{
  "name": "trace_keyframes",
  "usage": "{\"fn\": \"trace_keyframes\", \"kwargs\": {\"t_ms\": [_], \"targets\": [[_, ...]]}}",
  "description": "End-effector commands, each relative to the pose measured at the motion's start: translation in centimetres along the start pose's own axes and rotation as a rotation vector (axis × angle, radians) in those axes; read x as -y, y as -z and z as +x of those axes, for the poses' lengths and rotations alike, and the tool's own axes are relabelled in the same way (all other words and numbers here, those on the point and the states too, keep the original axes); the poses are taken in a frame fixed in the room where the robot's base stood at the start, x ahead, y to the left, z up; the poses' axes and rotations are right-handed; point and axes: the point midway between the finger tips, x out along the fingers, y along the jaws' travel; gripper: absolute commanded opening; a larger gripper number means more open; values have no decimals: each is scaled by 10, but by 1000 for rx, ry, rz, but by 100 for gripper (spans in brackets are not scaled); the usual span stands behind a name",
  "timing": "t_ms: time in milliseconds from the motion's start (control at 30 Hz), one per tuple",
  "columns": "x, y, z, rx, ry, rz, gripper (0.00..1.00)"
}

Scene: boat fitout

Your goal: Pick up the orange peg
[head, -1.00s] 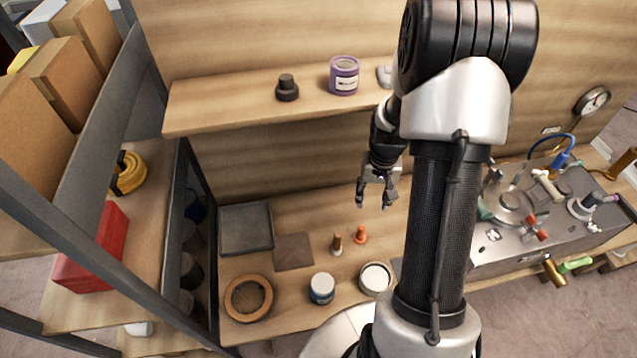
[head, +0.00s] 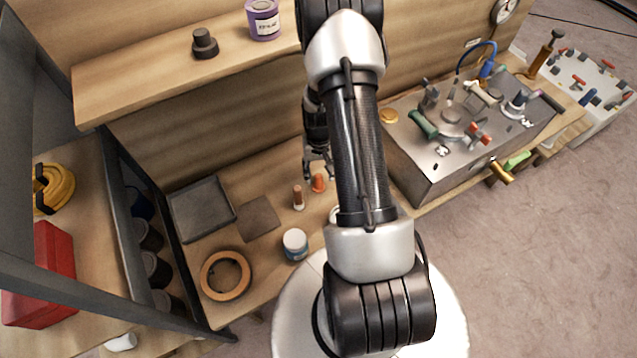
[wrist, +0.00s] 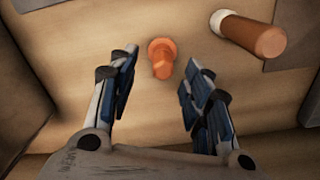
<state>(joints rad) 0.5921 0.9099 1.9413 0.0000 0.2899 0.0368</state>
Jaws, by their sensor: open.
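The orange peg (head: 318,183) stands on the wooden bench, and in the wrist view the orange peg (wrist: 162,58) shows just beyond the fingertips, between their lines. My gripper (head: 319,164) is open and empty, close above the peg in the head view. In the wrist view its two fingers (wrist: 160,62) are spread apart, one to each side of the peg, and do not touch it. How much height is left between fingertips and peg is hard to tell.
A brown-and-white peg (head: 298,198) stands close beside the orange one; it also shows in the wrist view (wrist: 250,35). A blue-and-white jar (head: 295,243), a cork-coloured ring (head: 226,275), a dark tray (head: 202,207) and a flat square (head: 258,218) lie leftward. A shelf (head: 150,82) overhangs behind.

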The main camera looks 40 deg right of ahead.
Motion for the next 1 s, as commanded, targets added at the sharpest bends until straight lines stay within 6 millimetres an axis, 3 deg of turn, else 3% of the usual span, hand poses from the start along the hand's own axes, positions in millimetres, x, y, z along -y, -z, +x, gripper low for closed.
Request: {"fn": "trace_keyframes", "kwargs": {"t_ms": [200,467,1000], "targets": [[2,-4,36,2,0,0,45],[2,-3,38,0,0,0,45],[2,-3,38,0,0,0,9]]}}
